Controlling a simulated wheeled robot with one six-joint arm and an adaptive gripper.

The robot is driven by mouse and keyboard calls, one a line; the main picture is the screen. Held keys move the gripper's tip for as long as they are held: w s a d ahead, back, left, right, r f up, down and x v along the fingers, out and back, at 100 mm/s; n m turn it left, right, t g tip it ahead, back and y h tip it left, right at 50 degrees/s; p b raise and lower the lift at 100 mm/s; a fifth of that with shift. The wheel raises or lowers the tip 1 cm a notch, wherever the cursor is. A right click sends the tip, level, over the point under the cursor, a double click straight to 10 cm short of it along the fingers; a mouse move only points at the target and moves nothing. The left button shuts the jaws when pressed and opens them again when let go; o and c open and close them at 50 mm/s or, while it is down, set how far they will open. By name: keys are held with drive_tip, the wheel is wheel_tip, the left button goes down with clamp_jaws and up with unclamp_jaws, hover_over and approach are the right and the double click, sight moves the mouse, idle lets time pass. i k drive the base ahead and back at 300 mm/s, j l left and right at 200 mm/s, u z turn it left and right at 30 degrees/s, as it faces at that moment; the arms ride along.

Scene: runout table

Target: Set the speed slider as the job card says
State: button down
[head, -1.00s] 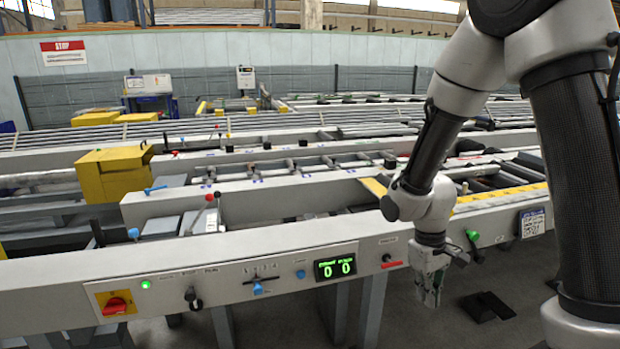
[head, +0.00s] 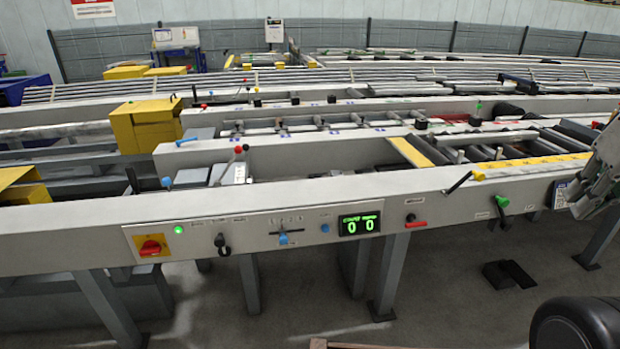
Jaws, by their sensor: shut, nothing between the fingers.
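The slider (head: 283,239) has a blue knob and a short marked scale on the rail's front panel, left of centre. The scale's marks and labels are too small to read. A card (head: 563,194) with blue and white print is on the front rail at the right; its text cannot be read, and I cannot tell if it is the job card. My gripper (head: 598,182) is at the right edge, partly cut off, close to this card and far from the slider. It is shut and empty.
The panel also has a red rotary switch (head: 151,247) on yellow, a black knob (head: 220,241), a blue button (head: 325,229) and a green display (head: 360,225) reading 0 0. A green-knobbed lever (head: 502,202) sits right of a red lever (head: 415,224). The floor in front is mostly clear.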

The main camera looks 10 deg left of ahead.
sight(283, 239)
drive_tip(key=z, duration=1.15)
drive_tip(key=u, duration=2)
